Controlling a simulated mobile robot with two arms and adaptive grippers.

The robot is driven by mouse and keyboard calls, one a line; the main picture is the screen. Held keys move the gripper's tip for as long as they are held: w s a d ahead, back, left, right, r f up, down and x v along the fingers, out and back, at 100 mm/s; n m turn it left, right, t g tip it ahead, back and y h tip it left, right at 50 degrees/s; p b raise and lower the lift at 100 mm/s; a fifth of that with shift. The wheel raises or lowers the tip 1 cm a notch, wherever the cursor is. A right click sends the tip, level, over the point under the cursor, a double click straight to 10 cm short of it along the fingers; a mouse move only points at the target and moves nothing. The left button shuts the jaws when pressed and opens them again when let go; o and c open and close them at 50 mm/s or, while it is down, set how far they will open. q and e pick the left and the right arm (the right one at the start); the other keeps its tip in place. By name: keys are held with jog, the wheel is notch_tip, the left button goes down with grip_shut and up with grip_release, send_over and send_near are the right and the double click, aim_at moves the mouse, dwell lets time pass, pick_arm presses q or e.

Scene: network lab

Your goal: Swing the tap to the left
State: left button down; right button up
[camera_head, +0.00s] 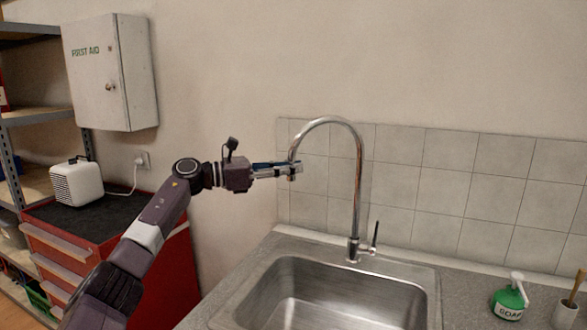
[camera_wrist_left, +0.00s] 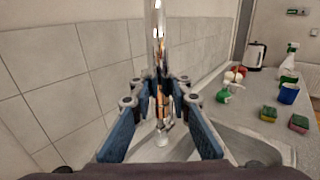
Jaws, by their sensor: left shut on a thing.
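The tap (camera_head: 358,190) is a tall chrome gooseneck that rises behind the sink and curves over to the left. Its spout end points down at the left, above the sink's back left area. My left gripper (camera_head: 290,169) comes in from the left and is shut on the spout near its end. In the left wrist view the chrome tap (camera_wrist_left: 158,70) stands between the two blue fingers of the gripper (camera_wrist_left: 158,100). A small lever stands at the right of the tap's base. My right gripper is not in view.
The steel sink (camera_head: 268,290) lies below the tap. A green soap bottle (camera_head: 510,299) and a white cup (camera_head: 566,316) stand on the counter at the right. A red cabinet (camera_head: 180,262) and a white first aid box (camera_head: 110,72) are at the left. A tiled wall is behind.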

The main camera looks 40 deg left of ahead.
pick_arm(q)
jog(key=shift+a, duration=0.15)
jog(key=c, duration=2.2)
grip_release()
jog(key=shift+s, duration=0.1)
jog(key=o, duration=0.4)
jog(key=shift+s+a, duration=0.2)
jog(key=shift+a, duration=0.05)
jog(key=shift+c, duration=0.2)
jog(key=shift+w+d, duration=0.1)
jog(key=shift+d, duration=0.05)
jog(key=v, duration=1.2)
